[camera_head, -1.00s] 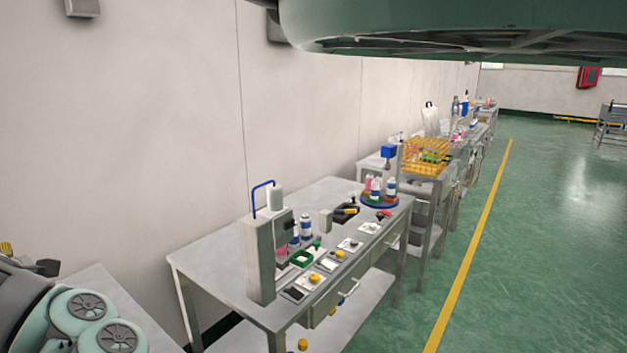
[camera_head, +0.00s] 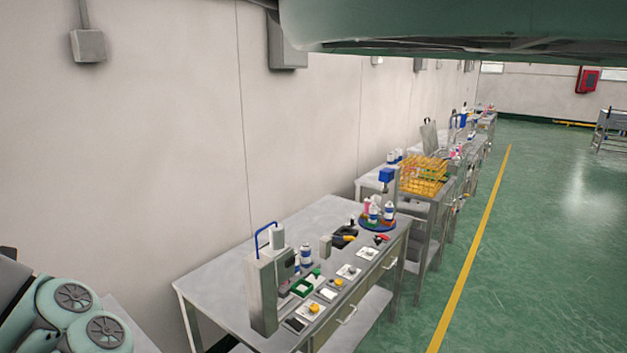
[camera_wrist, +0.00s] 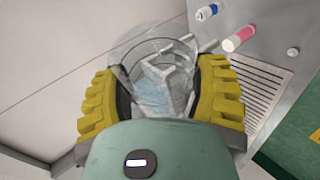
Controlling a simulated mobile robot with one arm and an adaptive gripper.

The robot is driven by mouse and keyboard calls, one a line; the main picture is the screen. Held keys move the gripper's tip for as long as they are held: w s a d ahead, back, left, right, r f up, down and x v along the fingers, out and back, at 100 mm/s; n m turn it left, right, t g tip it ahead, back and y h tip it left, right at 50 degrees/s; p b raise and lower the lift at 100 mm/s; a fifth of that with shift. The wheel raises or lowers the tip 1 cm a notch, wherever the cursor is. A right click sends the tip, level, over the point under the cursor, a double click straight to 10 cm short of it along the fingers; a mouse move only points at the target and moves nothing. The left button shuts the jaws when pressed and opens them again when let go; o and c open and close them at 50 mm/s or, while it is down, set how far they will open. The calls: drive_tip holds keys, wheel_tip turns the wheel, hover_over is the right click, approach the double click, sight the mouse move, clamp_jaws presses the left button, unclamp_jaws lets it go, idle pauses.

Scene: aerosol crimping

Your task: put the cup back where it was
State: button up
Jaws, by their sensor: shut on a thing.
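A clear, see-through cup (camera_wrist: 150,52) sits between the yellow pads of my gripper (camera_wrist: 160,78) in the wrist view. The gripper is shut on it, with one pad against each side. Pale blue and whitish shapes show in or through the cup; I cannot tell which. The cup's lower part is hidden by the gripper body. In the head view neither the cup nor the gripper shows, only part of my arm at the lower left.
A metal bench (camera_head: 215,277) holds a crimping machine (camera_head: 263,290), small parts and a round bottle stand (camera_head: 377,222). A yellow wire basket (camera_head: 424,175) stands beyond it. Green floor (camera_head: 540,270) is clear on the right. The wrist view shows a pink-and-white bottle (camera_wrist: 238,38) and a slotted grille (camera_wrist: 262,88).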

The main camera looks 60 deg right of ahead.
wheel_tip(320, 180, up, 25)
drive_tip(key=p, duration=2.3)
drive_tip(key=shift+f, duration=0.1)
